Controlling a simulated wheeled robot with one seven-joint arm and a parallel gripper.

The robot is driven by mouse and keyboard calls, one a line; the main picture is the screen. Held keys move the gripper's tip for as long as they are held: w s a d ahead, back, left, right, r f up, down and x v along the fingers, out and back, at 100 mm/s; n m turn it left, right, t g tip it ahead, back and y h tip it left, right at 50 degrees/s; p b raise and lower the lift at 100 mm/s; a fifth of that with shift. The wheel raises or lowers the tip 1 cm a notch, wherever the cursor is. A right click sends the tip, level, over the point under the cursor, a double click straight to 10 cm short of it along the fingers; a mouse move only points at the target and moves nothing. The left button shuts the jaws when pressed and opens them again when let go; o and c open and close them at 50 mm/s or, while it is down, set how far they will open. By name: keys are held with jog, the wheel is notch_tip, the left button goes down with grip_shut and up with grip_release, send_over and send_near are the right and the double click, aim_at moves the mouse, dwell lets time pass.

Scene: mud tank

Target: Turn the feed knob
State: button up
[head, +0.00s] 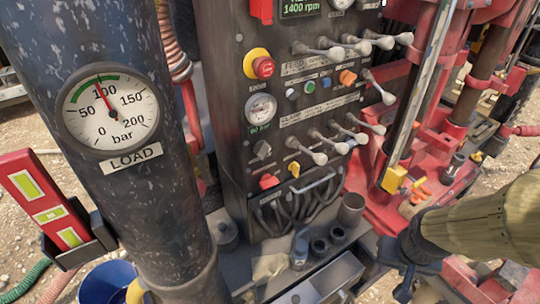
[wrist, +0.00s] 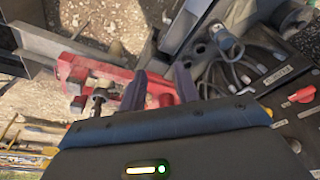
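The dark control panel (head: 232,130) stands in the middle of the head view. It carries a grey rotary knob (head: 262,149), a yellow knob (head: 294,169), a red knob (head: 268,182) and an orange knob (head: 347,77). A label reading FEED (head: 296,67) sits under the upper lever row; I cannot tell which knob is the feed knob. My gripper (head: 396,268) is low at the right, apart from the panel. In the wrist view its two fingers (wrist: 160,88) are spread with nothing held between them. A red knob (wrist: 303,96) shows there at the right edge.
Upper levers (head: 345,45) and lower levers (head: 340,140) stick out from the panel. Below it, a ledge holds cups (head: 350,208) and an open metal tray (head: 320,285). A thick column with a load gauge (head: 110,110) stands left. Red machinery (head: 375,195) is at right.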

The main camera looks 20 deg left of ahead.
jog(key=w+a+f+n+t+y+p, duration=0.2)
jog(key=w+a+n+t+y+p, duration=0.25)
jog(key=w+a+p, duration=0.55)
jog(key=s+a+r+m+t+y+p, duration=0.1)
jog(key=s+a+r+t+y+p, duration=0.1)
jog(key=a+r+t+y+p, duration=0.2)
jog(key=a+r+y+p, duration=0.2)
jog(key=a+r+y, duration=0.2)
jog(key=a+y, duration=0.1)
jog(key=shift+a+r, duration=0.25)
jog(key=shift+a, duration=0.45)
jog(key=shift+t, duration=0.25)
jog(key=b+x, duration=0.2)
jog(key=b, duration=0.2)
jog(key=b+x, duration=0.3)
jog(key=shift+w+d+f+b, duration=0.15)
jog(key=shift+w+f+b, duration=0.05)
jog(key=shift+b, duration=0.15)
